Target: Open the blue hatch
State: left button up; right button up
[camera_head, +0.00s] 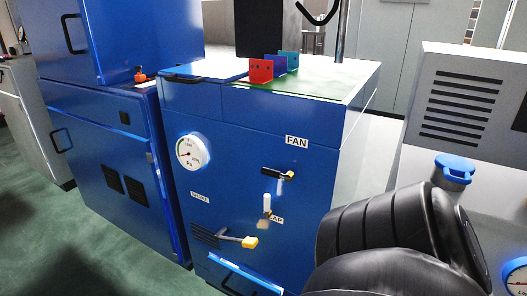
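A blue cabinet (260,150) stands in the middle. On the left of its top lies a flat blue panel (212,68) with a black bar handle (184,77) at its front edge; it looks like the hatch and lies flat, apparently closed. Another blue cabinet (100,130) on the left has doors with black handles, also shut. I cannot tell for certain which panel is the named hatch. Neither of my grippers is in view. A black rounded arm link, apparently mine, fills the lower right and hides part of the blue cabinet's right side.
Red, purple and teal brackets (262,71) stand on the green top surface (300,85) beside the panel. The cabinet front carries a gauge (192,152), a FAN lever (278,172) and a yellow-tipped lever (249,242). A grey cabinet (460,115) with a blue cap (455,168) stands right.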

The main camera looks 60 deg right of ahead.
aim_at(222, 71)
jog(key=z, duration=2.05)
